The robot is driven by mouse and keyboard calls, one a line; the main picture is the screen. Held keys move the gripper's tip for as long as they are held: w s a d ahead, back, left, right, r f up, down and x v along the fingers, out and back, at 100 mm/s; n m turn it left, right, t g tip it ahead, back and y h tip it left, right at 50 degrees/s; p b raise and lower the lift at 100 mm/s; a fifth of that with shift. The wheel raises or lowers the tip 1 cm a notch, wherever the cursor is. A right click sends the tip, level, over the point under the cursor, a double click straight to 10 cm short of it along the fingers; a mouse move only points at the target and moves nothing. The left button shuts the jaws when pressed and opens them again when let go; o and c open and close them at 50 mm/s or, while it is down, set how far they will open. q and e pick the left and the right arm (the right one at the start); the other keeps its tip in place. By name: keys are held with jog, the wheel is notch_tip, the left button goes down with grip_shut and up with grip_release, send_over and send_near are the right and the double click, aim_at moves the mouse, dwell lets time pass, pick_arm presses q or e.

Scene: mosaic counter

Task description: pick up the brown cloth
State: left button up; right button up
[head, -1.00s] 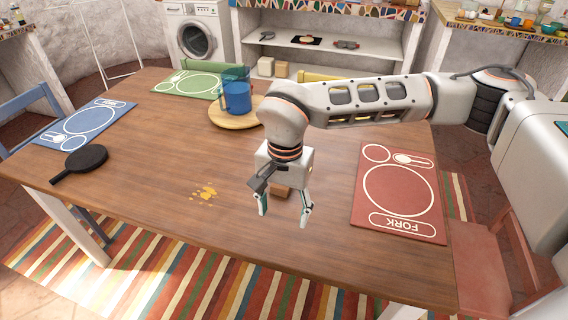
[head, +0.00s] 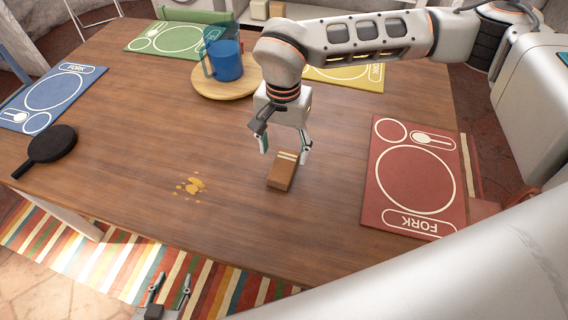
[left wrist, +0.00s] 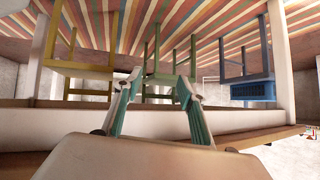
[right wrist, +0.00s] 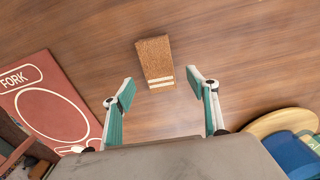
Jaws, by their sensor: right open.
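The brown cloth (head: 281,174) lies folded on the table, a small block shape with cream stripes at one end. In the right wrist view the cloth (right wrist: 155,58) lies beyond my fingertips, its striped end nearest them. My right gripper (head: 284,149) is open and empty, pointing down just behind and above the cloth; its two fingers also show in the right wrist view (right wrist: 162,82). My left gripper (head: 172,277) is low at the table's front side, its fingers apart with nothing between them; the left wrist view (left wrist: 158,78) shows them too.
A yellow spill (head: 190,184) is left of the cloth. A red placemat (head: 415,180) lies right, a black pan (head: 52,144) far left.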

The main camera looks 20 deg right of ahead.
aim_at(284, 163)
jog(key=f, duration=0.3)
jog(key=shift+s+f, duration=0.25)
jog(key=shift+f, duration=0.15)
jog(key=shift+w+f, duration=0.1)
jog(key=shift+f, duration=0.45)
jog(key=c, duration=1.2)
jog(key=shift+r, duration=0.15)
notch_tip(284, 163, up, 20)
jog(key=p, duration=0.1)
